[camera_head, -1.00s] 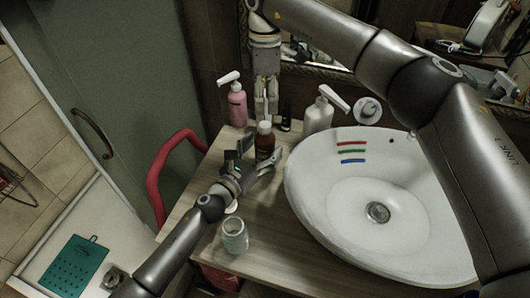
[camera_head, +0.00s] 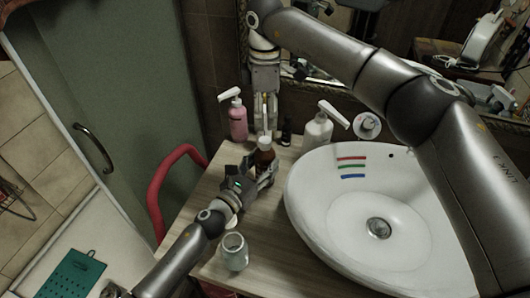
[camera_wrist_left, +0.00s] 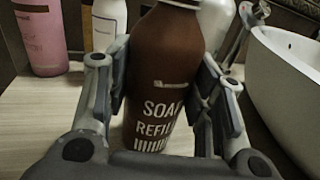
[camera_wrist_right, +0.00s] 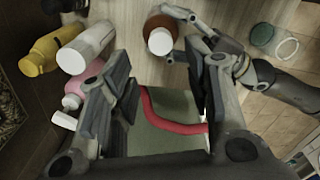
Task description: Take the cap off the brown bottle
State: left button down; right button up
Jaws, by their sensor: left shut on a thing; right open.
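The brown bottle (camera_head: 265,158), with a white cap (camera_head: 264,142), stands upright on the wooden counter left of the basin. My left gripper (camera_head: 260,176) is shut on its body from the front. In the left wrist view the bottle (camera_wrist_left: 165,85), lettered "SOAP REFILL", sits between the fingers, with its top cut off by the frame. My right gripper (camera_head: 265,125) is open and empty, pointing down just behind and above the cap. In the right wrist view the cap (camera_wrist_right: 161,41) is apart from the fingers, ahead of the gap between them (camera_wrist_right: 160,80).
A pink pump bottle (camera_head: 238,122) stands behind left, a white pump bottle (camera_head: 318,131) and small dark bottle (camera_head: 286,130) behind right. A glass jar (camera_head: 234,252) stands in front. The white basin (camera_head: 310,232) fills the right. A red rail (camera_head: 158,190) runs along the left.

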aim_at(265, 140)
jog(key=m, duration=0.3)
jog(key=shift+f+m, duration=0.15)
jog(key=shift+m, duration=0.25)
jog(key=shift+f, duration=3.9)
